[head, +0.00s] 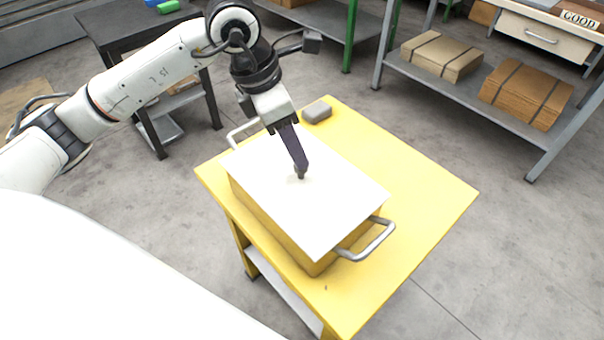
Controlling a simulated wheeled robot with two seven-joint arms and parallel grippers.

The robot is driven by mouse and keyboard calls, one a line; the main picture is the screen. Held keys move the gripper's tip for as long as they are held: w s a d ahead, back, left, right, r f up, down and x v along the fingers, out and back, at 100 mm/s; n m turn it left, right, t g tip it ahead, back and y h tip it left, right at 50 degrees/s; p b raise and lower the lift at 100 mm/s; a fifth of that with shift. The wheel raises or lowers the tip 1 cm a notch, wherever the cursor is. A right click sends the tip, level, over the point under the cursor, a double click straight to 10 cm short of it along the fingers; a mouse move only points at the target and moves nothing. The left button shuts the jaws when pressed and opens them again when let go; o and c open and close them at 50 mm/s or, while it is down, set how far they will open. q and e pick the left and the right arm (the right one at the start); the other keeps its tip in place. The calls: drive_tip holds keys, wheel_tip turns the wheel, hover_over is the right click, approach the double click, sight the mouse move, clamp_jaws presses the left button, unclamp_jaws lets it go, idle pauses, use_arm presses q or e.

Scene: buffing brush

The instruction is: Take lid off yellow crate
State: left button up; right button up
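The yellow crate (270,225) stands on a yellow table, with a metal handle at each end. Its flat white lid (335,195) lies on top and covers the opening. A small dark knob (300,176) shows near the middle of the lid. My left gripper (300,170) points down at the knob, its fingertips at or around it. The fingers line up as one dark bar from this angle, so I cannot tell whether they are closed on the knob. My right gripper is not in view.
A grey block (317,111) lies on the yellow table (430,195) behind the crate. The tabletop right of the crate is clear. A dark table (125,30) stands at the back left. A shelf (460,90) with cardboard stacks stands at the back right.

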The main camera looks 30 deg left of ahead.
use_arm(q)
drive_tip(key=x, duration=0.5)
drive_tip(key=shift+s+a+f, duration=0.1)
drive_tip(key=shift+f, duration=0.15)
drive_tip(key=shift+r, duration=0.1)
clamp_jaws()
